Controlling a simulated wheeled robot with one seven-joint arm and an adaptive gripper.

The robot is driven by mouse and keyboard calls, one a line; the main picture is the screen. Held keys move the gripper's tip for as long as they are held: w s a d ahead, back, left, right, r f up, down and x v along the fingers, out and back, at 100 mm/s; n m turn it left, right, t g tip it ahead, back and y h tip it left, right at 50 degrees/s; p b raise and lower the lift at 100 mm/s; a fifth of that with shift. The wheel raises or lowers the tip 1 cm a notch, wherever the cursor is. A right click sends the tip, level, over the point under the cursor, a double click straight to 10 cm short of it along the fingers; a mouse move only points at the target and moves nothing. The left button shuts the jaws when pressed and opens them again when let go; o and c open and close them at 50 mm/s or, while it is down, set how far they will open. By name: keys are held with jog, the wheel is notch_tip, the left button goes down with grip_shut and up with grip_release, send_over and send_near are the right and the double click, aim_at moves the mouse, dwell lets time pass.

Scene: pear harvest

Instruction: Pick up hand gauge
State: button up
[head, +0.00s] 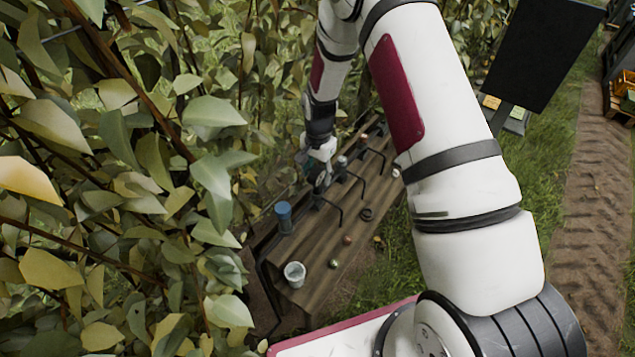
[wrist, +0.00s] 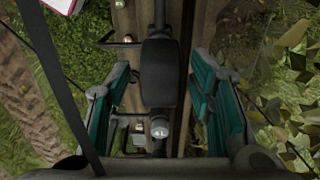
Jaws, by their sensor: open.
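My gripper (head: 320,160) is low over a wooden bench in the head view, beside a dark rounded thing (head: 321,183) that may be the hand gauge. In the wrist view my gripper (wrist: 163,105) is open, with a teal-padded finger on each side. A dark, thick-bodied thing (wrist: 160,72) with a thin stem shows between the fingers, with gaps on both sides; it looks like the hand gauge, but its face is not visible. I cannot tell its exact height relative to the fingertips.
The wooden bench (head: 318,257) has black bent metal brackets along it. Leafy branches (head: 110,190) crowd the left. Grass lies to the right.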

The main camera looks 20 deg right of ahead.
grip_shut()
jog(key=shift+r, duration=0.15)
